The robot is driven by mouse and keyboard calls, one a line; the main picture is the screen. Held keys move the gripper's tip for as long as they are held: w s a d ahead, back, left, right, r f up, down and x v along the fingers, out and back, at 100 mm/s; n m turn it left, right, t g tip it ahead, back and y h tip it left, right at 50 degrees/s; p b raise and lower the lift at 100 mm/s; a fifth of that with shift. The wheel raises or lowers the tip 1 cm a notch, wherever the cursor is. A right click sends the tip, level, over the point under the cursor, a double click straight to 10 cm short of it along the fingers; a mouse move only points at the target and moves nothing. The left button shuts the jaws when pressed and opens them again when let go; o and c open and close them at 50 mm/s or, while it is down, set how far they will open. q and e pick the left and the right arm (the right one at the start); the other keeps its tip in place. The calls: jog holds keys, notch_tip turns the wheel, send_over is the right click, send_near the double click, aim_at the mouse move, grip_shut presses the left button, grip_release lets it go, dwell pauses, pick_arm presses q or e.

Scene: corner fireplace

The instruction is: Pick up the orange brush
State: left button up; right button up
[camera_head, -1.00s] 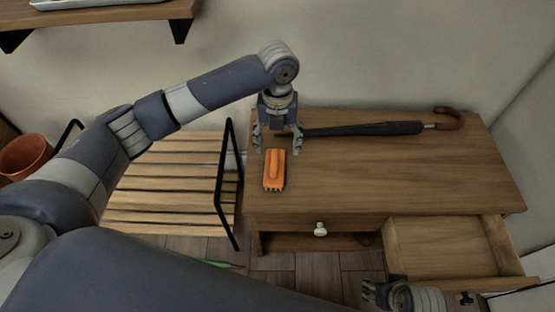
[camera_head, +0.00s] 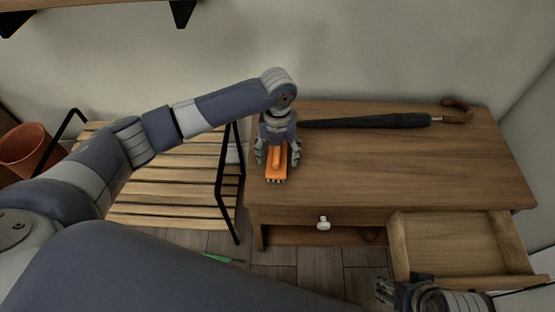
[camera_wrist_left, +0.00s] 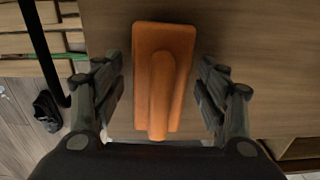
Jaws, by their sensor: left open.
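The orange brush (camera_head: 277,172) lies on the left end of the wooden table, bristles down and handle up. My left gripper (camera_head: 278,158) is open above it, with one finger on each side of the brush. In the left wrist view the brush (camera_wrist_left: 163,80) sits between the two open fingers (camera_wrist_left: 158,95), with a gap on each side. Part of the brush is hidden under the gripper in the head view. My right gripper (camera_head: 400,290) shows at the bottom edge by the open drawer, partly cut off.
A dark closed umbrella (camera_head: 370,121) with a wooden handle lies along the back of the table (camera_head: 420,165). The drawer (camera_head: 455,245) at the front right is open. A slatted bench (camera_head: 180,180) with a black frame stands to the left, and an orange pot (camera_head: 27,150) farther left.

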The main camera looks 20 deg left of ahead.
pick_arm(q)
jog(key=shift+c, duration=0.6)
jog(key=c, duration=1.1)
jog(key=shift+r, duration=0.15)
